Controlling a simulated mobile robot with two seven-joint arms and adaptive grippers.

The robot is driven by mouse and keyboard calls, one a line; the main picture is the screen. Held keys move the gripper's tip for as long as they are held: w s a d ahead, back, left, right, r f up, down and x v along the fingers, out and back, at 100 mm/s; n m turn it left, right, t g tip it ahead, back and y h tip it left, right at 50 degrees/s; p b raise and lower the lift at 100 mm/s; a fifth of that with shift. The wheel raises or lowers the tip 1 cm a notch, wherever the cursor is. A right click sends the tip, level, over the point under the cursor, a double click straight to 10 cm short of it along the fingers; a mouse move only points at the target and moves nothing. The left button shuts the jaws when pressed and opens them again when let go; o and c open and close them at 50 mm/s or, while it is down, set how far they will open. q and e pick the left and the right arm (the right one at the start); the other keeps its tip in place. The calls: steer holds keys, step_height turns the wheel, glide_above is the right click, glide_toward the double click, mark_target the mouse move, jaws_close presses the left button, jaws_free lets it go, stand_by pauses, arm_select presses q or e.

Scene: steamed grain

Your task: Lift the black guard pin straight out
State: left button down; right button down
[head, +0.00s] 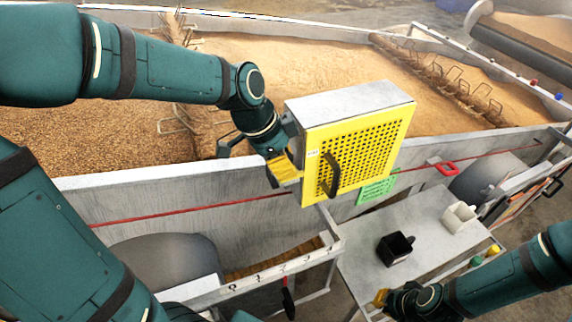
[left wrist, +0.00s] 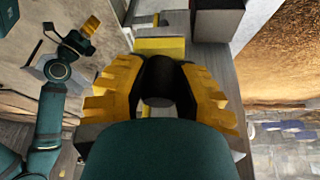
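A dark round knob (left wrist: 158,78), which looks like the black guard pin, sits between the yellow fingers of my left gripper (left wrist: 160,95) in the left wrist view. The fingers flank it closely; I cannot tell whether they press on it. In the head view my left gripper (head: 284,170) is at the left side of the yellow perforated guard (head: 365,150), and the pin is hidden there. The guard has a black handle (head: 329,175) on its front. My right gripper (head: 381,298) is low, near the grey table's front edge; its finger opening is unclear.
A long metal trough holds grain (head: 290,55) behind the guard. The grey side table (head: 425,235) carries a black container (head: 395,249) and a white one (head: 459,217). A red cable (head: 190,205) runs along the trough wall. A numbered rail (head: 255,278) lies in front.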

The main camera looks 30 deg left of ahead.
stand_by(0.4)
arm_select(q)
step_height(320, 180, up, 18)
steer(key=p, duration=0.2)
steer(key=shift+p, duration=0.35)
steer(key=shift+f, duration=0.1)
stand_by(1.6)
